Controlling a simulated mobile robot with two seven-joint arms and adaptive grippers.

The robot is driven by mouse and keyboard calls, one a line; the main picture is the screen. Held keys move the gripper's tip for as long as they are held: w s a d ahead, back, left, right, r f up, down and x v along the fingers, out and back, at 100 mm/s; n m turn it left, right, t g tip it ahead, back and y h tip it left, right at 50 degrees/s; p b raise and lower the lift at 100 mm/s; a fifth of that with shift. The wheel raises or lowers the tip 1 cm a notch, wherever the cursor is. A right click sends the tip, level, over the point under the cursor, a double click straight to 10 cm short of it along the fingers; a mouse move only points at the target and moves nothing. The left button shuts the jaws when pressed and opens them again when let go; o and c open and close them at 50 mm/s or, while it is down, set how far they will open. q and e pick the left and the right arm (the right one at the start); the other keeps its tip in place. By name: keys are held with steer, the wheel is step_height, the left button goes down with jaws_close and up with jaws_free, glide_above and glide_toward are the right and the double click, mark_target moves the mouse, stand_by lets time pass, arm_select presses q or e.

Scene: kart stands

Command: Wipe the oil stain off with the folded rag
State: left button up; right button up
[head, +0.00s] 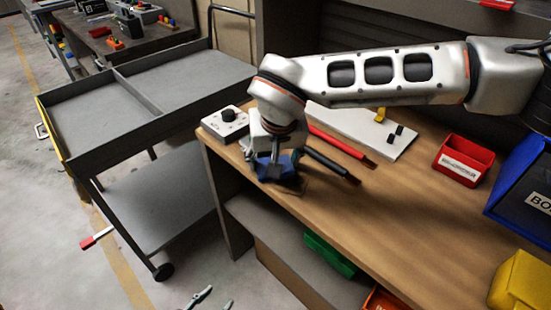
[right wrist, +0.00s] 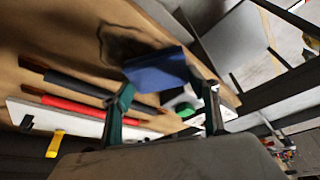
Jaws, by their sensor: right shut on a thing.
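The folded blue rag (head: 280,169) is low at the left end of the wooden workbench (head: 400,230). My right gripper (head: 274,160) is shut on it, pointing down. The rag also shows between the two fingers in the right wrist view (right wrist: 158,72). The dark oil stain (right wrist: 115,45) shows on the wood beside and beyond the rag. In the head view only a darker patch (head: 293,188) shows at the rag's edge; the rag and gripper hide the rest. My left gripper (head: 213,301) shows only its fingertips at the bottom edge, apart and empty.
Red and black-handled tools (head: 340,143) lie right of the rag. A red bin (head: 463,160) is farther right. A grey cart (head: 120,130) stands left. The bench front is clear.

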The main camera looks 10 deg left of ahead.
mark_target(289, 171)
steer(key=shift+s+d+r+p, duration=0.15)
steer(key=shift+d+r+p, duration=0.2)
steer(key=shift+d, duration=0.1)
steer(key=shift+s+d+f+p, duration=0.3)
steer(key=shift+s+d, duration=0.3)
steer(key=shift+d, duration=0.2)
steer(key=shift+s+d+p, duration=0.3)
steer(key=shift+s+d, duration=0.2)
steer(key=shift+d, duration=0.2)
arm_select(q)
steer(key=shift+t, duration=0.3)
steer(key=shift+w+r, duration=0.25)
steer(key=shift+r, duration=0.4)
steer(key=shift+w+r, duration=0.3)
steer(key=shift+r, duration=0.4)
steer(key=shift+w+r, duration=0.25)
steer(key=shift+r, duration=0.4)
arm_select(e)
steer(key=shift+s+d+f, duration=0.2)
steer(key=shift+s+d, duration=0.45)
steer(key=shift+d, duration=0.2)
steer(key=shift+s+d+p, duration=0.3)
steer(key=shift+s+d, duration=0.25)
steer(key=shift+d, duration=0.15)
steer(key=shift+s+d+p, duration=0.3)
steer(key=shift+s+d, duration=0.2)
steer(key=shift+d, duration=0.2)
arm_select(q)
steer(key=shift+w+r, duration=0.2)
steer(key=shift+r, duration=0.35)
